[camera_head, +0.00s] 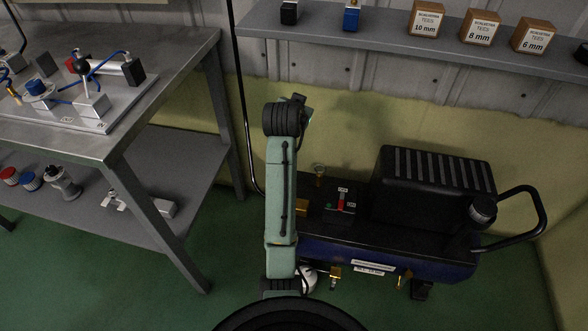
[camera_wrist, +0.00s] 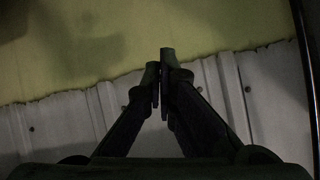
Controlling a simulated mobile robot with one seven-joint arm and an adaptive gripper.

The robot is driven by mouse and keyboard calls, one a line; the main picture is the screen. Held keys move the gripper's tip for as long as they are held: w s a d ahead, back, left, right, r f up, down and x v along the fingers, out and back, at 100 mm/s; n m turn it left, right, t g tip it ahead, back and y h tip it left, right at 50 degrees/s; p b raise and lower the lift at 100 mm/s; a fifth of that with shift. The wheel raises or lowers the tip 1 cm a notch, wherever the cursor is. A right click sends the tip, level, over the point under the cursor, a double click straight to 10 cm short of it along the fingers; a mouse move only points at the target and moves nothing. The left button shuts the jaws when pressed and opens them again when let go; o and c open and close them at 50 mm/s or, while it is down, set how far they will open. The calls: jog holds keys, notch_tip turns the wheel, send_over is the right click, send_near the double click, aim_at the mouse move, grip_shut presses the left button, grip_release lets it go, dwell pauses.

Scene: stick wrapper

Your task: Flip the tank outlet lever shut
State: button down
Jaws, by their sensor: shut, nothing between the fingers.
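A dark blue compressor tank (camera_head: 440,270) with a white label stands low against the wall, right of my arm. A brass fitting (camera_head: 335,272) sits under its left part. Another small brass fitting (camera_head: 403,278) sits at its front right. I cannot tell for sure which one carries the outlet lever, or the lever's position. My gripper shows in the wrist view (camera_wrist: 162,72) with its fingers together and nothing between them. It faces the wall, away from the tank. In the head view it is mostly hidden behind the wrist at the top of my raised arm.
A black ribbed housing (camera_head: 432,190) and a curved handle (camera_head: 540,205) top the compressor. A small panel with a red switch (camera_head: 341,200) is left of the housing. A metal workbench (camera_head: 150,100) stands left. A wall shelf (camera_head: 390,30) holds boxes. Green floor is clear in front.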

jog(key=s+a+f+m+g, duration=0.1)
jog(key=s+f+m+g, duration=0.3)
jog(key=f, duration=1.1)
jog(key=m+g, duration=0.3)
jog(key=g, duration=0.2)
jog(key=shift+s+f+g+h, duration=0.15)
jog(key=shift+f+g+h, duration=0.15)
jog(key=shift+f+h, duration=0.1)
jog(key=x, duration=1)
jog(key=shift+f+p, duration=0.1)
jog(key=shift+p, duration=0.3)
jog(key=shift+s+a+r+p, duration=0.1)
jog(key=shift+s+a+p, duration=0.15)
jog(key=shift+a, duration=0.35)
jog(key=shift+s+a+r+p, duration=0.15)
jog(key=shift+s+a+p, duration=0.1)
jog(key=shift+a, duration=0.35)
jog(key=shift+s+a, duration=0.3)
jog(key=shift+a, duration=0.3)
